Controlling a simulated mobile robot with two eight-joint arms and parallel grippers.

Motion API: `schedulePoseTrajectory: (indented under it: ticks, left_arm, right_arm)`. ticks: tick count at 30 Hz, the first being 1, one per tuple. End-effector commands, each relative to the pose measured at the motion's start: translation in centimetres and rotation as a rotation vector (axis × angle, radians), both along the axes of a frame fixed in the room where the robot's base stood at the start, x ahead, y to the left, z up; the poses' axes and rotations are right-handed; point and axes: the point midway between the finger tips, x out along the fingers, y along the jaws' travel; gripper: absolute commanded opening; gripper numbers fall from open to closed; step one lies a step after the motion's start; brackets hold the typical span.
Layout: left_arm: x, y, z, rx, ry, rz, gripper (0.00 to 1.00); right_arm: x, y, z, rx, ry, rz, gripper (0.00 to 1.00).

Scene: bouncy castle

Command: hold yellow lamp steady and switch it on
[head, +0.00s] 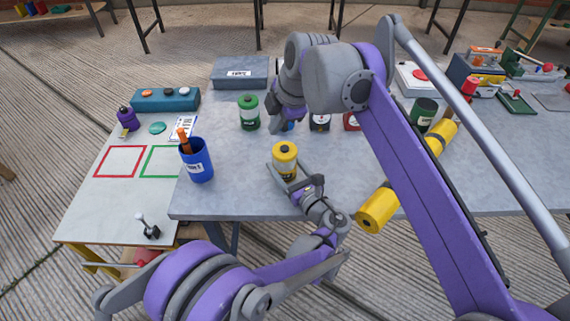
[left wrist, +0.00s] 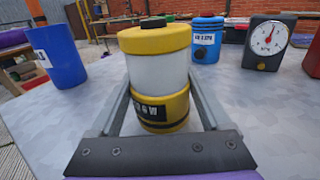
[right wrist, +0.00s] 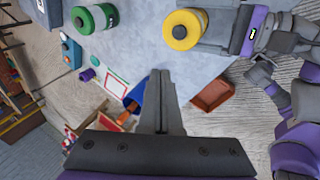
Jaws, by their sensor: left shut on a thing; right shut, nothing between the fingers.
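The yellow lamp (head: 285,153) stands upright on the grey table, with a yellow cap, a pale middle, a labelled yellow base and a black button on top. It fills the middle of the left wrist view (left wrist: 157,75). My left gripper (head: 294,178) is shut on it, with a finger along each side. My right gripper (head: 286,116) is shut and empty, pointing down beyond the lamp in the head view. In the right wrist view its closed fingers (right wrist: 160,75) are apart from the lamp (right wrist: 184,30), whose button faces up at the camera.
A green lamp (head: 249,112) stands behind, left of my right gripper. A blue lamp (left wrist: 207,42) and a dark dial gauge (left wrist: 267,42) stand behind the yellow lamp. A blue cup (head: 197,160) stands to the left. A yellow cylinder (head: 378,208) shows beside my right arm.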

Motion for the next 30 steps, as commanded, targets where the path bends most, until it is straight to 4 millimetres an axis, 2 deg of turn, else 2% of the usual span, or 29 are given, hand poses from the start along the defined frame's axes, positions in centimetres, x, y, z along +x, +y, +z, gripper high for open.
schedulePoseTrajectory:
  ticks: [6, 10, 14, 17, 30]
  left_arm:
    - [0.0, 0.0, 0.0, 0.0, 0.0, -0.001, 0.0]
    - [0.0, 0.0, 0.0, 0.0, 0.0, -0.001, 0.0]
    - [0.0, 0.0, 0.0, 0.0, 0.0, -0.001, 0.0]
    - [0.0, 0.0, 0.0, 0.0, 0.0, -0.001, 0.0]
    - [0.0, 0.0, 0.0, 0.0, 0.0, -0.001, 0.0]
  right_arm:
    - [1.4, -2.1, 1.6, 0.318, -0.048, -0.281, 0.0]
    - [1.8, -2.9, 2.3, 0.416, -0.065, -0.371, 0.0]
    - [2.1, -3.3, 2.2, 0.452, -0.071, -0.403, 0.0]
    - [2.1, -3.2, 1.4, 0.454, -0.071, -0.404, 0.0]
    - [2.1, -3.2, -4.5, 0.451, -0.07, -0.401, 0.0]
